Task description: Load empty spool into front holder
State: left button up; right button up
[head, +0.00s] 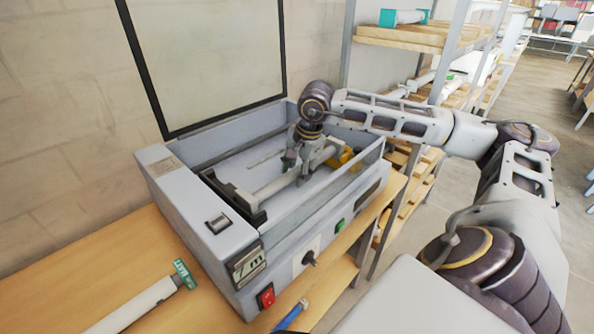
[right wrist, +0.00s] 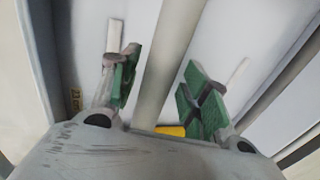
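The laminator (head: 178,202) stands on the wooden table with its lid (head: 212,55) raised. A pale tube, seemingly the empty spool (head: 273,187), lies in its open bay, its left end at a dark holder (head: 240,204). My right gripper (head: 297,165) reaches down into the bay over the tube. In the right wrist view the tube (right wrist: 165,65) passes between the green-padded fingers of the right gripper (right wrist: 160,88), with gaps on both sides, so it is open. The tube's far end is hidden by my gripper. My left gripper is not in view.
A yellow part (head: 349,158) sits at the bay's right end. A white roll with a green end (head: 140,305) lies on the table at lower left. A blue-ended object (head: 291,316) lies at the front edge. Shelves (head: 405,38) stand behind at right.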

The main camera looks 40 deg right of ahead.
aim_at(297, 168)
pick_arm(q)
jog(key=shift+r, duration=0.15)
pick_arm(e)
jog(key=shift+r, duration=0.15)
jog(key=shift+r+p, duration=0.3)
jog(key=shift+p, duration=0.15)
jog(key=shift+r, duration=0.45)
jog(key=v, duration=0.3)
jog(key=shift+s+r, duration=0.15)
jog(key=shift+r, duration=0.15)
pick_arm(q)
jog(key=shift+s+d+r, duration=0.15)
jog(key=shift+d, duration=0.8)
pick_arm(e)
jog(key=v, duration=0.7)
jog(key=shift+r, duration=0.35)
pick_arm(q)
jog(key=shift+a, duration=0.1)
pick_arm(e)
jog(key=shift+s, duration=0.1)
